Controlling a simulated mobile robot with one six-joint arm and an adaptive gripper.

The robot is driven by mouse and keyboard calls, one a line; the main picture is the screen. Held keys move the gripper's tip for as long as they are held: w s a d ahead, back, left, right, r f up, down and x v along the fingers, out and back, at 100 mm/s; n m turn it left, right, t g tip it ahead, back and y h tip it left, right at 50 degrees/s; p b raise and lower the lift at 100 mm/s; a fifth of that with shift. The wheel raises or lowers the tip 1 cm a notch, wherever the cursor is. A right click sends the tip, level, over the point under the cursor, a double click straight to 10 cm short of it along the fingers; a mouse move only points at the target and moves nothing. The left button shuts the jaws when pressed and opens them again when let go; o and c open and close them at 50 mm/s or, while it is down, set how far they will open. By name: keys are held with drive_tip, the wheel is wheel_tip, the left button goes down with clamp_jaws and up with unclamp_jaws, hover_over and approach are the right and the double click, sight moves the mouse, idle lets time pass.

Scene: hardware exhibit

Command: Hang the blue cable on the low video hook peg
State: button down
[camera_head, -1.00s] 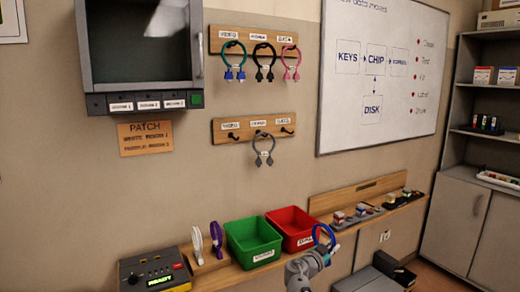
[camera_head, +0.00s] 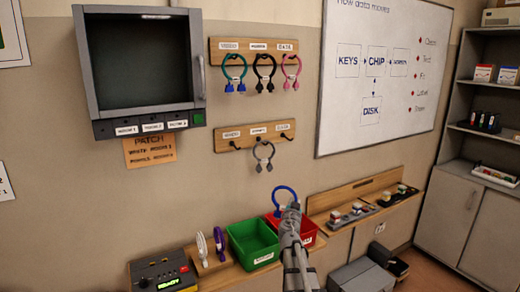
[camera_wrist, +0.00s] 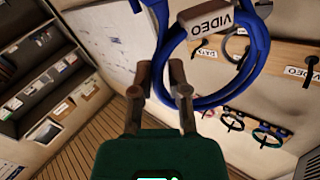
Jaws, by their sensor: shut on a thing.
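The blue cable (camera_head: 285,189) is an open loop, held upright above the red bin in the head view. My gripper (camera_head: 291,208) is shut on its lower part. In the wrist view, the fingers (camera_wrist: 162,84) are at the blue cable (camera_wrist: 168,68), which carries a white VIDEO tag. The low wooden peg rack (camera_head: 268,130) hangs on the wall, up and left of my gripper. Its left peg, the low video hook peg (camera_head: 233,146), is bare. A grey cable (camera_head: 264,157) hangs on its middle peg.
The upper rack (camera_head: 229,54) holds teal-and-blue, black and pink cables. Below are a green bin (camera_head: 233,238), a red bin (camera_head: 311,238), and white and purple cables on stands. A glass-fronted cabinet (camera_head: 197,60) juts out at upper left. The wall below the low rack is clear.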

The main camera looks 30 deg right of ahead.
drive_tip(key=w+a+r+n+t+y+p, duration=0.4)
drive_tip(key=w+a+r+n+y+p, duration=0.3)
drive_tip(key=r, duration=0.8)
drive_tip(key=w+a+y+p, duration=0.2)
drive_tip(key=w+y+p, duration=0.2)
drive_tip(key=w+p, duration=0.1)
drive_tip(key=shift+w+n+p, duration=0.15)
drive_tip(key=shift+n+p, duration=0.15)
drive_tip(key=shift+p, duration=0.5)
drive_tip(key=shift+w+f, duration=0.1)
drive_tip(key=shift+w, duration=0.15)
drive_tip(key=w+f+b, duration=0.2)
drive_tip(key=w, duration=0.7)
drive_tip(key=shift+w+a+f+b, duration=0.2)
drive_tip(key=shift+w+f+b, duration=0.1)
drive_tip(key=shift+w, duration=0.1)
idle(0.4)
idle(0.5)
drive_tip(key=c, duration=0.5)
unclamp_jaws()
drive_tip(key=shift+c, duration=0.2)
